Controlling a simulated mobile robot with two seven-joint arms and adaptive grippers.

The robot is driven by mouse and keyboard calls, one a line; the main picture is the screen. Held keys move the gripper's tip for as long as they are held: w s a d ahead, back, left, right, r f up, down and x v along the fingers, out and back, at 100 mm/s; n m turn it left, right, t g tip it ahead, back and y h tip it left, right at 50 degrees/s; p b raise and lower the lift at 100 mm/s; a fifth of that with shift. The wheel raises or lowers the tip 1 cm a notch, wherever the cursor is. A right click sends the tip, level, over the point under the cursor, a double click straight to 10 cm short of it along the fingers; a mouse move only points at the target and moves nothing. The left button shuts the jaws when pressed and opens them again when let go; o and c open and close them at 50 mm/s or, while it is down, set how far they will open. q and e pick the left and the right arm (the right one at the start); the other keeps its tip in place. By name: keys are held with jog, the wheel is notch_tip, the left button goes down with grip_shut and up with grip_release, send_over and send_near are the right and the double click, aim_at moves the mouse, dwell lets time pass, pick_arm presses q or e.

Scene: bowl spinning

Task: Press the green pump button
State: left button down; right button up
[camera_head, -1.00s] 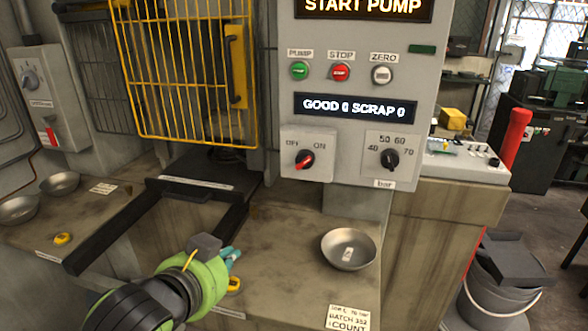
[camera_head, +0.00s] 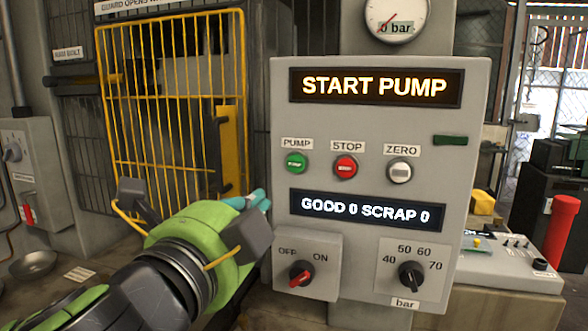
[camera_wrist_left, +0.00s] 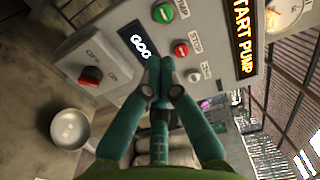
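The green pump button (camera_head: 296,163) is at the upper left of the button row on the grey control panel (camera_head: 460,190), under a PUMP label. It also shows at the top of the left wrist view (camera_wrist_left: 163,13). My left gripper (camera_head: 258,199) is in front of the panel's left edge, below and left of the green button and apart from it. In the left wrist view its teal fingers (camera_wrist_left: 160,75) are together at the tips with nothing between them. The display (camera_head: 375,87) reads START PUMP. My right gripper is not in view.
The red stop button (camera_head: 345,167) and white zero button (camera_head: 399,171) sit right of the green one. An OFF/ON knob (camera_head: 301,273) and a bar knob (camera_head: 411,275) are below. A yellow cage guard (camera_head: 170,110) stands left. A metal bowl (camera_wrist_left: 70,130) lies on the bench.

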pick_arm(q)
jog(key=p, duration=0.2)
send_near(295, 168)
jog(key=p+x, duration=0.2)
jog(key=x, duration=0.3)
jog(key=shift+w+r+p, duration=0.1)
jog(key=shift+w+p, duration=0.25)
jog(key=shift+w+d, duration=0.3)
jog(key=shift+w, duration=0.4)
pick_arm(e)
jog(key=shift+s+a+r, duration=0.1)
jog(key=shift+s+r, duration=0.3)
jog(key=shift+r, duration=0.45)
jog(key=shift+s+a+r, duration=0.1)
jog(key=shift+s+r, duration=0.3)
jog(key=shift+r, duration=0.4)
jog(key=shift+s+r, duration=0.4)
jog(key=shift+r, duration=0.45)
